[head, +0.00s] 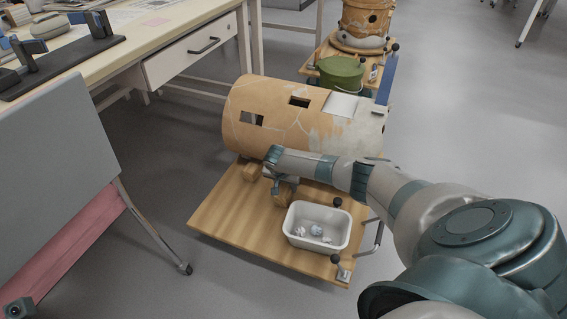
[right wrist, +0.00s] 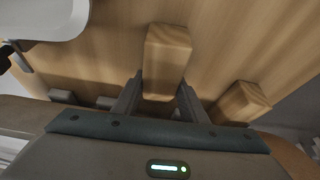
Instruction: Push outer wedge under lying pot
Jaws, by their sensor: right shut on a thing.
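The large tan pot (head: 262,105) lies on its side on a wooden board (head: 225,215). It has dark square openings and pale cracks. My right gripper (head: 281,180) is low at the pot's near side, shut on a wooden wedge (head: 284,197). In the right wrist view the wedge (right wrist: 167,55) sits between the two fingers, its far end sticking out over the board. A second wooden wedge (head: 251,172) lies to the left, by the pot's underside; it also shows in the right wrist view (right wrist: 242,102). Whether the held wedge touches the pot is hidden. My left gripper is not in view.
A white tub (head: 318,213) with small pale pieces stands on the board right of the wedge. Black knobs and a metal handle (head: 373,240) edge the board. Behind is another trolley with a green container (head: 341,72). The board's front left is clear.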

